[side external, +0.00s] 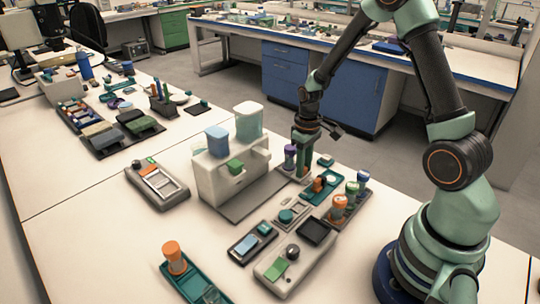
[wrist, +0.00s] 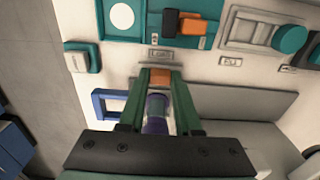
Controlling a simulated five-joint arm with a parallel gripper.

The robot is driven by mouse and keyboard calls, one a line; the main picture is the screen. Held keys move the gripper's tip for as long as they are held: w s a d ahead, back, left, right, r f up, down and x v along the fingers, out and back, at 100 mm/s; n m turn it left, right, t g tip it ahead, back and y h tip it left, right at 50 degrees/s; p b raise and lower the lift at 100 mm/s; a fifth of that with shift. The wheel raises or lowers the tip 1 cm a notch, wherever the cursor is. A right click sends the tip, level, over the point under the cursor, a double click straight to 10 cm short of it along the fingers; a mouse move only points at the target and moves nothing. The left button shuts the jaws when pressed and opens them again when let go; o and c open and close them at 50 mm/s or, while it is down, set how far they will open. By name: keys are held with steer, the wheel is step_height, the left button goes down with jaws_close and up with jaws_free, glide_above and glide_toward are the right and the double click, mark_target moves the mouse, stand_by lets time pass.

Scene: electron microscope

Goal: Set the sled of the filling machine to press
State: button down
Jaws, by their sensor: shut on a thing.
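The filling machine (side external: 232,176) is a pale box with a blue and a green container on top and a grey base plate (side external: 240,199); the plate also shows in the wrist view (wrist: 245,102). My gripper (side external: 303,172) points down at the plate's far right end. In the wrist view my gripper (wrist: 160,78) has an orange block (wrist: 160,75) filling the gap between its green fingertips. A purple-capped vial (side external: 290,150) stands close beside the fingers; it also shows between them in the wrist view (wrist: 156,112). The sled under the vial is mostly hidden, and I cannot make out its marked positions.
A teal tray with an orange part (side external: 319,185) and a rack of capped vials (side external: 350,200) stand close to the right of my gripper. A blue square frame (wrist: 97,105) lies left of the fingers. A grey device with a green pad (side external: 277,270) is nearer the front.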

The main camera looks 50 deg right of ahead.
steer(key=shift+a, duration=0.1)
steer(key=a, duration=1.6)
steer(key=shift+a, duration=0.1)
steer(key=c, duration=0.6)
jaws_free()
steer(key=shift+r, duration=0.15)
step_height(320, 180, up, 12)
